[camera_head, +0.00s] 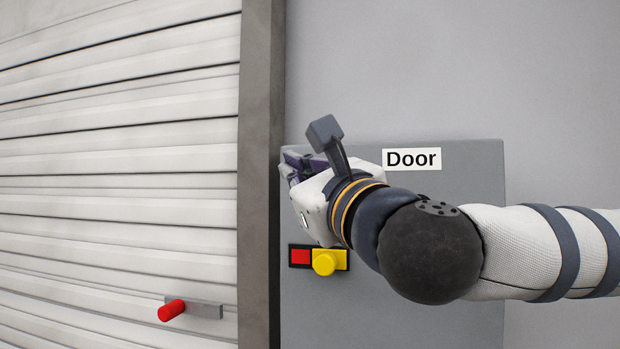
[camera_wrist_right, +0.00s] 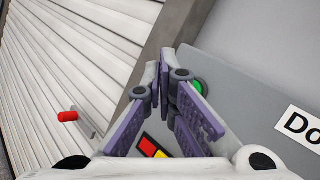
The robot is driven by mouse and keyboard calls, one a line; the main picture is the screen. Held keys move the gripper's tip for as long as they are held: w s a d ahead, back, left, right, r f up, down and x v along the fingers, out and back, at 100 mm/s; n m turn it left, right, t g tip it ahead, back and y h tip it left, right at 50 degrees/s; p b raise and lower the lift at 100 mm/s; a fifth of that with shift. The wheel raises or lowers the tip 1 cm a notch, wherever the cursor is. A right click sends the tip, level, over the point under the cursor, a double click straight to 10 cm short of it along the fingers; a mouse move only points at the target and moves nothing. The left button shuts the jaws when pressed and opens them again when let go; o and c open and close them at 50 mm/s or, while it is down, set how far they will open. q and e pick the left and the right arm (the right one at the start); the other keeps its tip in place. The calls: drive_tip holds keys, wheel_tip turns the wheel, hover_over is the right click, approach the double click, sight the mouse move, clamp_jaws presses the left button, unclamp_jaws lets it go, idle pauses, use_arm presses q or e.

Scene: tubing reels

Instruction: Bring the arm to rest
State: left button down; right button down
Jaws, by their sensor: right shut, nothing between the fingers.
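My right arm reaches in from the right in the head view. Its gripper (camera_head: 292,165) is in front of the grey door panel (camera_head: 400,310), near the panel's left edge. In the right wrist view the purple-padded fingers (camera_wrist_right: 164,72) are shut with nothing between them. Whether the fingertips touch the panel cannot be told. My left gripper is in neither view.
The panel carries a "Door" label (camera_head: 412,159), a red button (camera_head: 300,257) and a yellow knob (camera_head: 324,263). A green button (camera_wrist_right: 198,86) shows beside the fingers. A white slatted shutter (camera_head: 110,180) with a red handle (camera_head: 172,310) stands left of a grey post (camera_head: 260,150).

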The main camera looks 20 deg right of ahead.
idle(0.4)
drive_tip(key=w+a+f+n+g+y, duration=0.1)
drive_tip(key=a+f+n+g, duration=0.25)
drive_tip(key=f, duration=0.95)
drive_tip(key=w+a+f+n+g+y, duration=0.1)
drive_tip(key=a+f+n+g, duration=0.3)
drive_tip(key=f, duration=0.9)
drive_tip(key=s+a+f+n+g, duration=0.1)
drive_tip(key=s+f+n+g, duration=0.3)
drive_tip(key=f, duration=0.7)
drive_tip(key=s+a+f+n+g, duration=0.1)
drive_tip(key=s+f+n, duration=0.3)
drive_tip(key=s+f, duration=0.55)
drive_tip(key=s+d+f+n+g+h, duration=0.1)
drive_tip(key=s+d+f+n+g, duration=0.25)
drive_tip(key=s+f, duration=0.5)
drive_tip(key=s+d+f+n+g+h, duration=0.1)
drive_tip(key=s+d+f+n+g, duration=0.25)
drive_tip(key=s+f, duration=0.45)
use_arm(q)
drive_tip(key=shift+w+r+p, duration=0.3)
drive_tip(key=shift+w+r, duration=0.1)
use_arm(e)
drive_tip(key=s+d+f+n+g+h, duration=0.3)
drive_tip(key=s+d+n+g, duration=0.1)
drive_tip(key=s+d, duration=0.7)
drive_tip(key=s+n, duration=0.1)
drive_tip(key=s, duration=0.2)
drive_tip(key=shift+f+n, duration=0.35)
